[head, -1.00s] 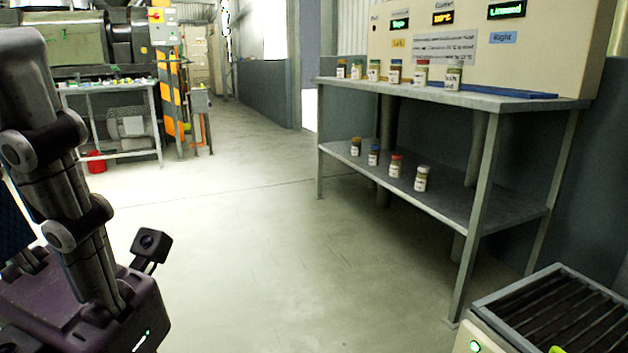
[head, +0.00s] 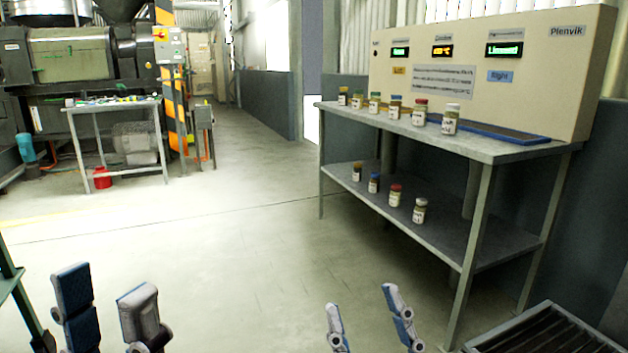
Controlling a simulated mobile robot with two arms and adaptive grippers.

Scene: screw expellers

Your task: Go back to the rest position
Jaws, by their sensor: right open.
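My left gripper (head: 105,285) shows at the bottom left of the head view. Its two fingers stand apart with nothing between them, so it is open. My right gripper (head: 362,296) shows at the bottom, right of the middle. Its two fingers are spread apart and empty. Both point up in the picture over the bare floor, and neither touches anything visible. The rest of both arms is below the picture's edge.
A two-level metal table (head: 440,212) with several small jars stands at the right, under a cream display panel (head: 560,70). A dark slatted unit (head: 545,335) is at the bottom right. A work table (head: 110,103) and machine stand at the back left. The middle floor is clear.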

